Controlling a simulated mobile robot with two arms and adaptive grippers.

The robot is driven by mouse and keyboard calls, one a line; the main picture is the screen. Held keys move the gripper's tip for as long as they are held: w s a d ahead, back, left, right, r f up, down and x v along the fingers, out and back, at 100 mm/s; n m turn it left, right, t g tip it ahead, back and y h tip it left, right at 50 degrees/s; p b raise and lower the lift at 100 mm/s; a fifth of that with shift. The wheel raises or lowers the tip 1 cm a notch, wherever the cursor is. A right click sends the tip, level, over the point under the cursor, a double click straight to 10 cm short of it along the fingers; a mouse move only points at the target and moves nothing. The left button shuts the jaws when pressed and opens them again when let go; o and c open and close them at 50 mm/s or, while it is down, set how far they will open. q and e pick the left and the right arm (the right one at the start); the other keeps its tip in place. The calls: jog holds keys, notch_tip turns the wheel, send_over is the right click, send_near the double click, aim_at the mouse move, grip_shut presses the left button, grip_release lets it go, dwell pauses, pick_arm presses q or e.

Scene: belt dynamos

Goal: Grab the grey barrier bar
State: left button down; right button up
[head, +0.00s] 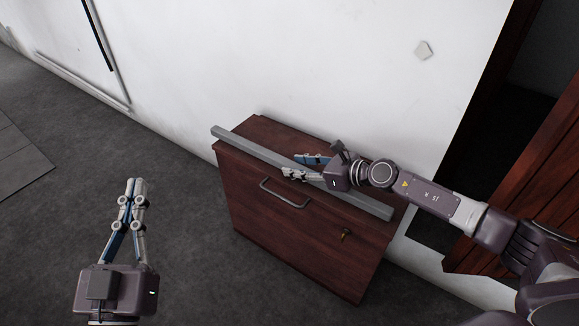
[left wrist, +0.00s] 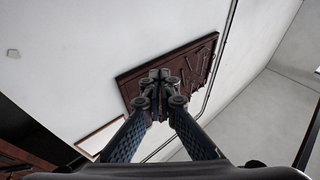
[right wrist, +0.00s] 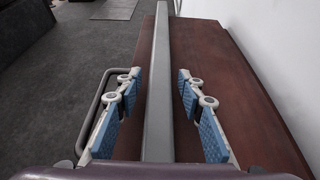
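The grey barrier bar (head: 252,150) is a long, straight square bar lying along the top of a dark red-brown cabinet, near its front edge and overhanging at both ends. In the right wrist view the bar (right wrist: 160,60) runs lengthwise between the two fingers of my right gripper (right wrist: 158,88). That gripper is open, with a gap on each side of the bar. In the head view my right gripper (head: 301,166) is over the cabinet top at the bar. My left gripper (head: 134,182) is shut and empty, left of the cabinet; its closed fingers also show in the left wrist view (left wrist: 159,78).
The cabinet (head: 290,235) has a metal handle (head: 285,194) and a key (head: 346,234) on its front. It stands against a white wall (head: 340,70). A dark doorway with a wooden door (head: 535,200) is at the right. The floor (head: 60,220) at the left is clear.

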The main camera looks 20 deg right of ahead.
grip_shut()
jog(key=shift+r, duration=0.1)
